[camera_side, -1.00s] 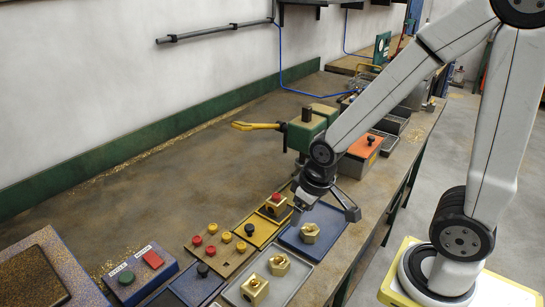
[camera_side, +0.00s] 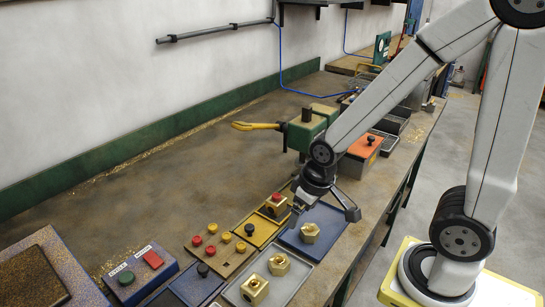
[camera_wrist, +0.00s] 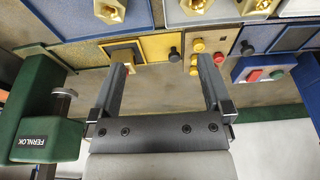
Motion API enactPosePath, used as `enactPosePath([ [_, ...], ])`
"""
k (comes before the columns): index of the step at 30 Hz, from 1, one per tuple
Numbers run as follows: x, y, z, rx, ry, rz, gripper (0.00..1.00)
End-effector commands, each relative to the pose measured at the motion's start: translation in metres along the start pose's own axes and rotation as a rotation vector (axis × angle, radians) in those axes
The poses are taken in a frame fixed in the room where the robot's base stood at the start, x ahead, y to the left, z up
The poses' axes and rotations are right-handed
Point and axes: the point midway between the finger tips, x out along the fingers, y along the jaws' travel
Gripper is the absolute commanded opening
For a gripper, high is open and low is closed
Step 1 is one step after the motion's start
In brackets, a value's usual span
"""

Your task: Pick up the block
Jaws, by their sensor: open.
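Several brass blocks show in the side view. One (camera_side: 310,232) sits on a blue tray (camera_side: 322,252), and two more, a middle block (camera_side: 279,265) and a front block (camera_side: 254,289), sit on a grey tray. My gripper (camera_side: 325,205) is open above the far part of the blue tray, with nothing between its fingers. In the wrist view the open fingers (camera_wrist: 163,75) reach toward a yellow panel with a dark square (camera_wrist: 124,53). A brass block (camera_wrist: 110,10) shows beyond them at the top edge, partly cut off. Which block is meant, I cannot tell.
A panel of red and yellow knobs (camera_side: 219,250) and a box with green and red buttons (camera_side: 139,274) lie to the left. The bench's middle (camera_side: 170,190) is clear.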

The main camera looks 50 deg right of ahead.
Motion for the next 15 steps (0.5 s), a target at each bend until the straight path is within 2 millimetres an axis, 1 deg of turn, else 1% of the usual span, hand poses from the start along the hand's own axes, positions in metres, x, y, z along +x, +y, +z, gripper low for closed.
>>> enactPosePath([
  [8,0.001,0.0,-0.001,-0.01,-0.006,0.002,1.0],
  [11,0.003,-0.001,-0.002,-0.041,-0.026,0.007,1.0],
  [15,0.011,-0.001,-0.004,-0.134,-0.088,0.026,1.0],
])
